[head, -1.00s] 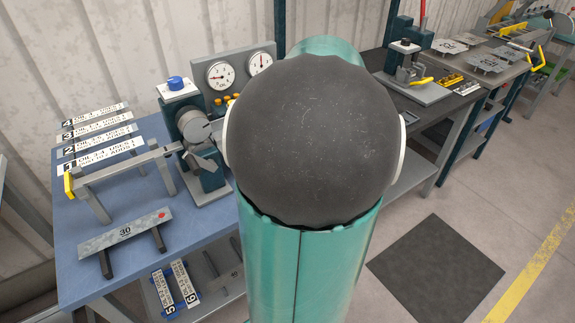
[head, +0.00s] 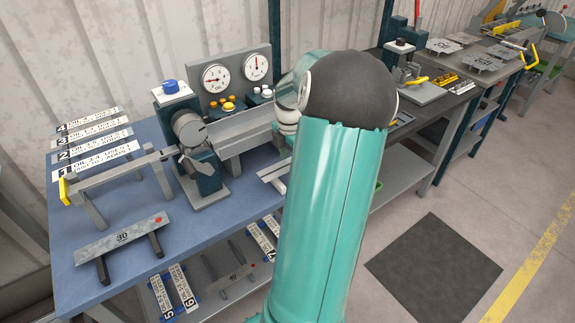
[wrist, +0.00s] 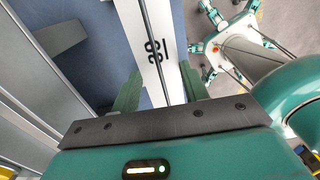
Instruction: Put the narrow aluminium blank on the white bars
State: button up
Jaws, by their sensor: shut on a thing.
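A narrow pale blank (wrist: 152,45) with black figures runs up the wrist view between the green fingers of my gripper (wrist: 158,90). My gripper is shut on it. A thin dark line crosses its face lengthwise. In the head view my own arm hides the gripper and most or all of the blank. Pale white bars (head: 273,173) show on the blue bench, just left of my arm and in front of the machine's grey bed. My arm covers their right part. How far the blank is from these bars cannot be told.
The bending machine (head: 190,140) with its gauges (head: 215,77) stands behind. A grey plate marked 30 (head: 122,236) rests on dark bars on the blue bench (head: 75,275). Numbered strips (head: 98,148) lie at left; more strips (head: 175,290) lie on the lower shelf.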

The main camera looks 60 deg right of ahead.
aim_at(287, 162)
jog(key=shift+w+d+f, duration=0.2)
jog(key=shift+w+f, duration=0.25)
jog(key=shift+f, duration=1.55)
jog(key=shift+f, duration=0.15)
jog(key=o, duration=1)
jog(key=shift+o, duration=0.2)
